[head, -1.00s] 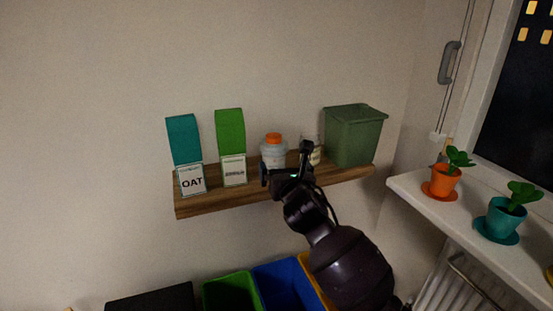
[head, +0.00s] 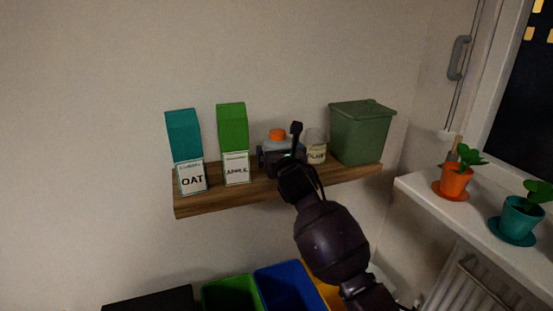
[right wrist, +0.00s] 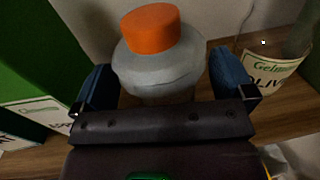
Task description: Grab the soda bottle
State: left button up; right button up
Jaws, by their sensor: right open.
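The soda bottle (head: 277,138) stands upright on the wooden shelf (head: 225,199), with an orange cap and a clear grey body. In the head view my right gripper hides its lower part. It also shows in the right wrist view (right wrist: 160,65), between the two blue-padded fingers. My right gripper (head: 279,158) is open at the bottle, a finger on either side (right wrist: 165,88). I cannot tell whether the fingers touch it. My left gripper is not in view.
A green carton (head: 233,130) and a teal oat carton (head: 185,140) stand left of the bottle. A labelled jar (head: 316,152) and a green bin (head: 361,135) stand right. Coloured bins (head: 230,293) are below the shelf. Potted plants (head: 455,181) stand on the sill at right.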

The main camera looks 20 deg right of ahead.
jog(key=shift+w+d+r, duration=0.1)
jog(key=shift+w+r, duration=0.05)
jog(key=shift+w, duration=0.5)
jog(key=c, duration=1)
